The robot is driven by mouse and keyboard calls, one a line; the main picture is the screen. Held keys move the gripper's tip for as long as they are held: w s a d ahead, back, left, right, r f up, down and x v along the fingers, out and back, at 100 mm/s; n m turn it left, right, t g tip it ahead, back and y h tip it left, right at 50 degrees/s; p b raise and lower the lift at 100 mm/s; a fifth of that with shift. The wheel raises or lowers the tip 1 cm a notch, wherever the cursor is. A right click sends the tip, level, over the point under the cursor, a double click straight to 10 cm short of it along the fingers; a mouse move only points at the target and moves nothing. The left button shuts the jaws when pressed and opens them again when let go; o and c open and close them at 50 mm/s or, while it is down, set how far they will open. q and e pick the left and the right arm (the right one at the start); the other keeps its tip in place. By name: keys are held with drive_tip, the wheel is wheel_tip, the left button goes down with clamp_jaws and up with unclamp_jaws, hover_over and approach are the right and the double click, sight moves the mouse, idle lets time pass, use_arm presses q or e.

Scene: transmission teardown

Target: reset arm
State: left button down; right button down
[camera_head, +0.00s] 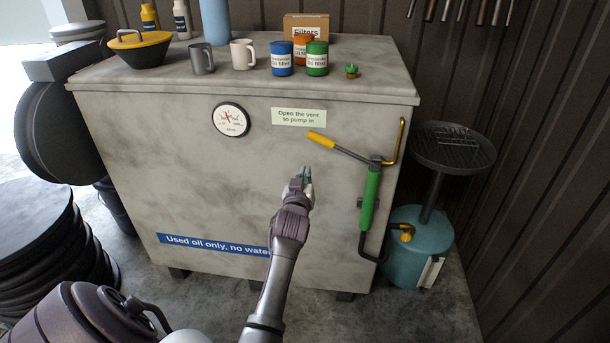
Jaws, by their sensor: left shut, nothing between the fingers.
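My left arm reaches up from the bottom middle of the head view. Its gripper (306,172) is shut and empty, in front of the grey tank (180,140). It is left of the green hand pump (369,200) and below the pump lever's yellow handle (321,140). It looks apart from both; the gap to the tank front is hard to judge. My right gripper is not in view.
The tank top holds a yellow-lidded bowl (138,50), a grey mug (201,59), a white mug (242,54) and several cans. A teal drain canister (418,240) stands at right. Stacked tyres (45,250) stand at left.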

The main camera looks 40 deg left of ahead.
use_arm(q)
drive_tip(key=s+d+f+m+g+h, duration=0.15)
drive_tip(key=d+f, duration=0.25)
drive_tip(key=f, duration=0.6)
drive_tip(key=s+d+f+m+g+h, duration=0.1)
drive_tip(key=d+f+m+h, duration=0.2)
drive_tip(key=f, duration=0.6)
drive_tip(key=s+d+f+m+g+h, duration=0.1)
drive_tip(key=s+d+f+g, duration=0.1)
drive_tip(key=s+d+f, duration=0.6)
drive_tip(key=s+d+f+m+g+h, duration=0.15)
drive_tip(key=s+f, duration=0.45)
drive_tip(key=f, duration=0.6)
drive_tip(key=s+d+f+m+g, duration=0.1)
drive_tip(key=s+f, duration=0.4)
drive_tip(key=s, duration=0.7)
drive_tip(key=s+d+f+m+g+h, duration=0.1)
drive_tip(key=s+f+g, duration=0.3)
drive_tip(key=s, duration=0.9)
drive_tip(key=s+d+f+m+g, duration=0.1)
drive_tip(key=s+d+f+g, duration=0.2)
drive_tip(key=s+f, duration=0.5)
drive_tip(key=s, duration=0.5)
drive_tip(key=shift+h, duration=0.3)
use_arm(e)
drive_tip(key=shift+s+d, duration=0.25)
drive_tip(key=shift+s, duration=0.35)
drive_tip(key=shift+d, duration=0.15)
